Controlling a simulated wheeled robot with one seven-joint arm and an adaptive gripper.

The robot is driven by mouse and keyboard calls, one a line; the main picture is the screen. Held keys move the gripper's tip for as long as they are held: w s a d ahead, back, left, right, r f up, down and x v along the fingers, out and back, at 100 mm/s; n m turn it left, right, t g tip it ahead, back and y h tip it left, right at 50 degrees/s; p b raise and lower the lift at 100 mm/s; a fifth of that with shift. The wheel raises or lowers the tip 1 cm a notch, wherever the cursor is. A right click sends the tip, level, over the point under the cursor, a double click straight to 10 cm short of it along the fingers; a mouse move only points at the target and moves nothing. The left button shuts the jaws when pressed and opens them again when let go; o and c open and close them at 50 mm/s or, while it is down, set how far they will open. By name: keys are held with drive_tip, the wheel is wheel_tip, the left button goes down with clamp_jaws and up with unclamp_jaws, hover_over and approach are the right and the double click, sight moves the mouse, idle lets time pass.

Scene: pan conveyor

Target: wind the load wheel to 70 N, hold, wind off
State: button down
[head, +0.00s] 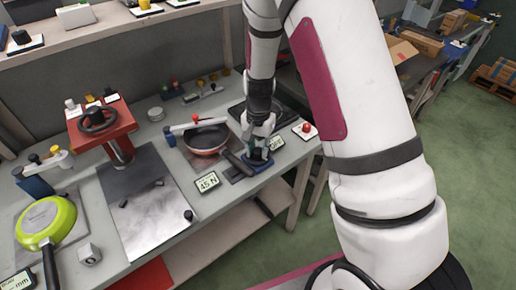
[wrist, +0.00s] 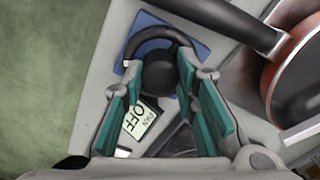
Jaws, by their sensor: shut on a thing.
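The load wheel (wrist: 135,45), black with a round black knob (wrist: 158,76), sits over a blue base in the wrist view. The blue base (head: 257,167) shows at the bench's front edge in the head view. My gripper (head: 259,150) is over it from above, its teal-padded fingers (wrist: 160,90) on both sides of the black knob, shut on the wheel. My gripper hides much of the wheel in the head view. A display (head: 207,182) beside it reads 45 N. The orange-sided pan (head: 207,139) lies behind, its dark handle (head: 238,163) reaching toward the blue base.
A display reading PAN OFF (wrist: 138,120) is close to my fingers. A red button (head: 306,128) stands to the right. A red press with a black handwheel (head: 98,120) and a green pan (head: 45,220) are to the left. Open green floor (head: 470,190) lies right.

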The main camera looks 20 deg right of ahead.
sight(258, 150)
drive_tip(key=m, duration=0.6)
drive_tip(key=shift+m+p, duration=0.3)
drive_tip(key=shift+p, duration=0.1)
idle(0.4)
drive_tip(key=c, duration=1.2)
unclamp_jaws()
drive_tip(key=shift+c, duration=0.2)
wheel_tip(258, 150, up, 12)
